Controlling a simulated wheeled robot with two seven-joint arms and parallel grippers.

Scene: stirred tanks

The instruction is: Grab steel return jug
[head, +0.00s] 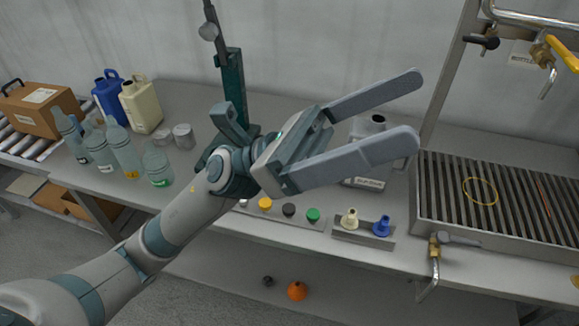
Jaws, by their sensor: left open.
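A grey metal-looking jug (364,129) stands on the bench right of centre, with a dark opening at its top and a pale label low on its front. It looks like the steel return jug, though the label is too small to read. My left gripper (412,110) is open, its two grey fingers pointing right. The lower finger crosses in front of the jug and hides its middle. The jug's top shows in the gap between the fingers. I cannot tell whether finger and jug touch. My right gripper is not in view.
A slatted drain tray (415,235) with taps stands at right. Clear bottles (125,155), a blue jug (108,97) and a cream jug (141,105) stand at left.

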